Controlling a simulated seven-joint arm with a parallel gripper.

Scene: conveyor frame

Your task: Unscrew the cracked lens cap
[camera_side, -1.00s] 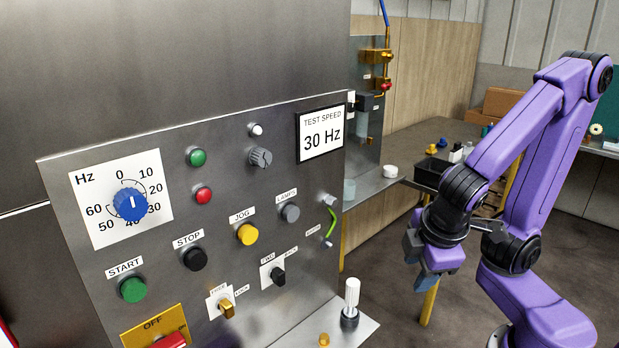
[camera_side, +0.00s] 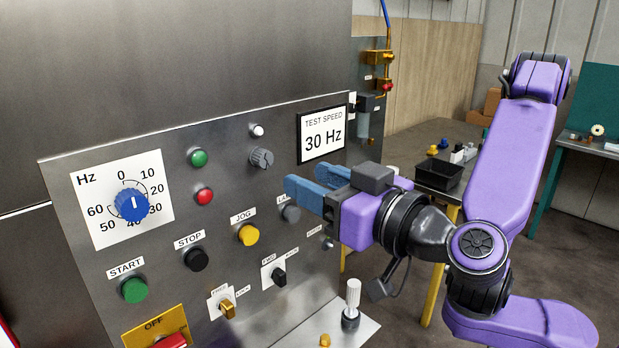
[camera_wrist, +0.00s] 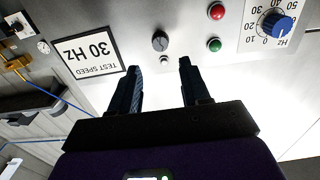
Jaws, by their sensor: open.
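On the grey panel, a small grey ridged round cap (camera_side: 261,158) sits below a small white lamp (camera_side: 256,130). A green lamp (camera_side: 198,158) and a red lamp (camera_side: 205,195) are to their left. I cannot make out a crack on any of them. My gripper (camera_side: 305,178) is open and empty, its blue fingers apart in front of the panel, to the right of the grey cap. In the wrist view, upside down, the grey cap (camera_wrist: 160,41) and white lamp (camera_wrist: 164,60) show between and beyond the fingertips (camera_wrist: 160,66), with no contact visible.
A 30 Hz display (camera_side: 321,134) stands out at the upper right of the panel. A blue dial (camera_side: 131,205), a yellow jog button (camera_side: 248,235) and several switches are around. A white-handled tool (camera_side: 352,297) stands on the lower ledge. A black bin (camera_side: 438,173) sits on the bench behind.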

